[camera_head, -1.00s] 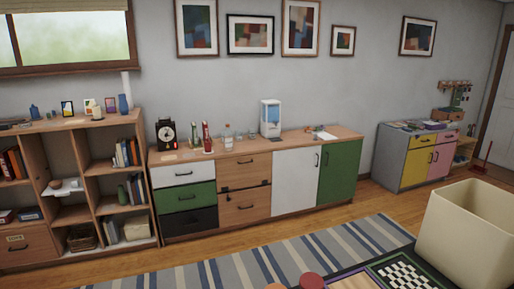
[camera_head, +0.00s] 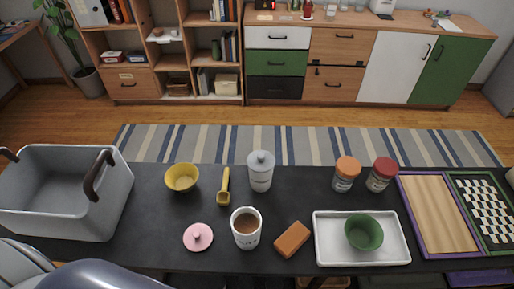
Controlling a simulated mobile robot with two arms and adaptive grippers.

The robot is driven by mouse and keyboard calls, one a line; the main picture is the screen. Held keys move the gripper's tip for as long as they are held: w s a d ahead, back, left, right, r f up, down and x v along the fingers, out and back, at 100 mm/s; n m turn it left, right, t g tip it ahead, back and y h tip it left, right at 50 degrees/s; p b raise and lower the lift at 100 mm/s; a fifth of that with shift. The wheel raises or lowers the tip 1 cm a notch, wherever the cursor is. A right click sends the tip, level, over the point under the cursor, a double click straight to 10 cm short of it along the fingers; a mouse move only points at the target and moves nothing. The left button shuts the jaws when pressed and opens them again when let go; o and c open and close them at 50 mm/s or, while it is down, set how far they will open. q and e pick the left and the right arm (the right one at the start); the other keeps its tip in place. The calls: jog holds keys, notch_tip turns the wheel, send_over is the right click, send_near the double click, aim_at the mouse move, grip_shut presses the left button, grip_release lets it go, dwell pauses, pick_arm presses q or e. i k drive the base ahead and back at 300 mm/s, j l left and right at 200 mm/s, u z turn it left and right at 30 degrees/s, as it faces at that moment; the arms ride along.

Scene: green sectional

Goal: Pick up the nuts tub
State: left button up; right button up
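A white tub (camera_head: 246,229) with small dark lettering and brown contents stands upright and open on the black table. It looks like the nuts tub, but the lettering is too small to read surely. A pink lid with a knob (camera_head: 198,237) lies to its left, apart from it. Neither of my grippers shows. A grey, rounded part of my own body covers the bottom left corner.
Around the tub on the black table (camera_head: 150,210) are a yellow scoop (camera_head: 223,188), a grey lidded canister (camera_head: 260,171) and a brown block (camera_head: 292,240). A white tray (camera_head: 330,252) with a green bowl (camera_head: 364,232) is right; a grey basket (camera_head: 62,195) is left.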

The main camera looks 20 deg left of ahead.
aim_at(246, 223)
jog(key=j+u, duration=0.15)
jog(key=u, duration=0.4)
jog(key=z, duration=1.35)
jog(key=j+u, duration=0.25)
jog(key=u, duration=0.15)
jog(key=j+u, duration=0.3)
jog(key=u, duration=0.15)
jog(key=k, duration=0.05)
